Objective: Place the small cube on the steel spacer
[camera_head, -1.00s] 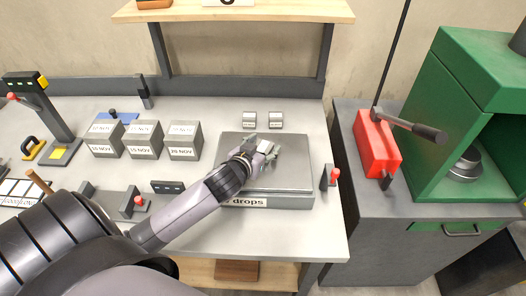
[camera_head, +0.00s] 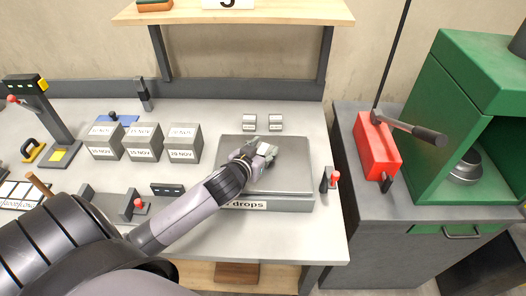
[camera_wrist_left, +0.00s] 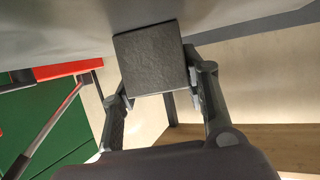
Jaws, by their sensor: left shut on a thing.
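My left gripper (camera_head: 264,151) is shut on a small grey cube (camera_wrist_left: 152,58), just above or at the flat grey plate (camera_head: 290,178); I cannot tell whether the cube touches it. In the left wrist view the cube sits between both fingers, its rough dark face toward the camera. In the head view the cube is small and partly covered by the fingers. A round stepped steel piece (camera_head: 466,168), possibly the steel spacer, stands inside the green machine (camera_head: 425,160) at the right. My right gripper is not in view.
A red box with a long lever (camera_head: 378,150) stands before the green machine.

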